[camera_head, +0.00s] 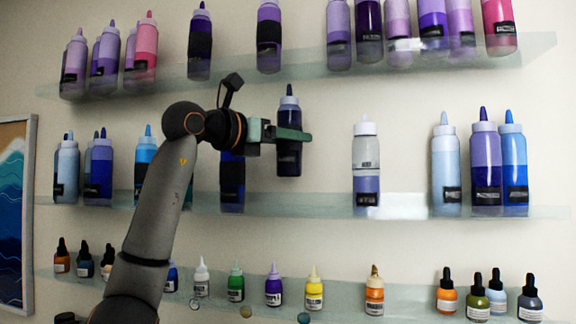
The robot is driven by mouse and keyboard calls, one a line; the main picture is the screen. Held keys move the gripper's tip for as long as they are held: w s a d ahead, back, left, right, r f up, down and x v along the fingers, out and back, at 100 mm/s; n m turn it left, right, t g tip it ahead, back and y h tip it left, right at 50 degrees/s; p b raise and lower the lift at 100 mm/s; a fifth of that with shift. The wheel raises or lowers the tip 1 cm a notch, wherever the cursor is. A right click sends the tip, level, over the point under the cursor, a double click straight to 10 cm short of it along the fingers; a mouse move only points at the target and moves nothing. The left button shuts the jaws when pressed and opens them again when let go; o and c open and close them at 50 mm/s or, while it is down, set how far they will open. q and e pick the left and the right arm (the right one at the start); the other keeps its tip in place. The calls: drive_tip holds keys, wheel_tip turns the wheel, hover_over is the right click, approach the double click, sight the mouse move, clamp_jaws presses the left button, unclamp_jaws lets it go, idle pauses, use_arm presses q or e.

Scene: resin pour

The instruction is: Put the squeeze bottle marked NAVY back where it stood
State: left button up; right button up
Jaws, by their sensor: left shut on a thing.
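A dark navy squeeze bottle (289,158) with a dark pointed cap is upright in my left gripper (291,133). The greenish fingers are shut on its upper body. I cannot read its label, so I cannot confirm the word NAVY. Its base shows a little above the level of the middle glass shelf (300,204); how far it is from the shelf in depth I cannot tell. My right gripper is not in view.
On the middle shelf, a dark blue bottle (232,183) stands left of the held one, partly behind my gripper. A grey-white bottle (366,160) stands to the right, with bare shelf between. Small dropper bottles line the lower shelf (345,294); purple bottles line the upper shelf (235,72).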

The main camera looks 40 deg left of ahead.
sight(279, 172)
use_arm(q)
wheel_tip(279, 172, down, 6)
drive_tip(key=shift+s+r+b, duration=0.15)
drive_tip(key=shift+r+b, duration=0.05)
drive_tip(key=shift+b, duration=0.5)
drive_tip(key=shift+a+f, duration=0.1)
drive_tip(key=shift+f, duration=0.3)
drive_tip(key=shift+f, duration=0.15)
drive_tip(key=o, duration=1.3)
drive_tip(key=shift+o, duration=0.2)
